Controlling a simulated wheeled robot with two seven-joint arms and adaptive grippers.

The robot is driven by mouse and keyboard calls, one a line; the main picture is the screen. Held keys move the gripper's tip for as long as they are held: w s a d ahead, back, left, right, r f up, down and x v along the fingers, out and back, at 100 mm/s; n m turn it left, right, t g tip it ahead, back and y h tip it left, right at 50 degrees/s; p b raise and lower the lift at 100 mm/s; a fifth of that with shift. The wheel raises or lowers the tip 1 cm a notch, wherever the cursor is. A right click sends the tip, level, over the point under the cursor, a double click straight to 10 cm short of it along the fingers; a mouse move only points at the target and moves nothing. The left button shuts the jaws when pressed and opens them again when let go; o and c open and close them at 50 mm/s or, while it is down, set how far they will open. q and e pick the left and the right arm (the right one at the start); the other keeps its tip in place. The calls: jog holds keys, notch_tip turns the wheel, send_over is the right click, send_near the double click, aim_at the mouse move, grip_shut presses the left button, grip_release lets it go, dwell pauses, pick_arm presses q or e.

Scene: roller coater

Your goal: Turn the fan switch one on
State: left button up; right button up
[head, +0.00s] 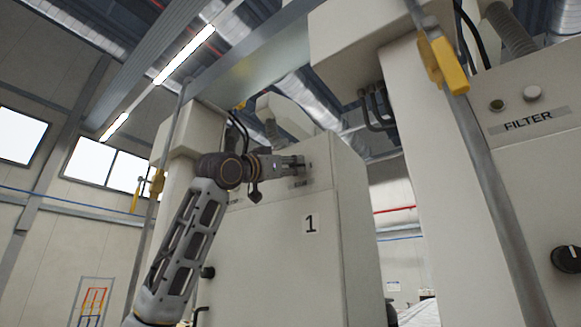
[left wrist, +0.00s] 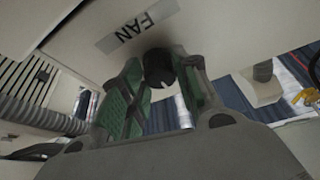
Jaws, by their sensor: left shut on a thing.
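The fan switch (left wrist: 158,68) is a round black knob with a pale pointer mark, beside the FAN label (left wrist: 138,26) in the left wrist view. It sits on the light cabinet (head: 282,255) marked with a black 1 in the head view. My left gripper (left wrist: 163,74) has its green-padded fingers on either side of the knob and is shut on it. In the head view the left gripper (head: 296,163) reaches the upper front of the cabinet and hides the knob. My right gripper is in neither view.
A second cabinet on the right bears a FILTER label (head: 528,121) and a black knob (head: 568,259). A grey vertical pipe (head: 488,190) stands in front of it. Yellow fittings (head: 443,64) and ducts hang overhead. Open space lies left of my left arm.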

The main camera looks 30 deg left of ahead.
pick_arm(q)
jog(key=shift+m+h, duration=0.6)
jog(key=shift+m, duration=0.5)
jog(key=shift+a+m+g+h, duration=0.1)
jog(key=shift+m+g+h, duration=0.3)
jog(key=shift+m, duration=0.65)
jog(key=shift+a+m+g+h, duration=0.1)
jog(key=shift+m+g+h, duration=0.25)
jog(key=shift+m, duration=0.7)
jog(key=shift+r+m+g+h, duration=0.1)
jog(key=shift+m+g+h, duration=0.4)
jog(key=shift+m, duration=0.95)
jog(key=shift+r+m+g+h, duration=0.1)
jog(key=shift+m+g+h, duration=0.35)
jog(key=shift+m, duration=1)
jog(key=m+g, duration=0.2)
jog(key=m, duration=0.3)
jog(key=shift+r+m, duration=0.15)
jog(key=shift+m, duration=0.15)
jog(key=shift+a+m+g+y, duration=0.1)
jog(key=shift+m+g+y, duration=0.2)
jog(key=shift+m+g, duration=0.8)
jog(key=shift+m+t, duration=0.3)
jog(key=shift+m, duration=0.2)
jog(key=o, duration=1)
jog(key=shift+r, duration=0.1)
jog(key=shift+s, duration=0.1)
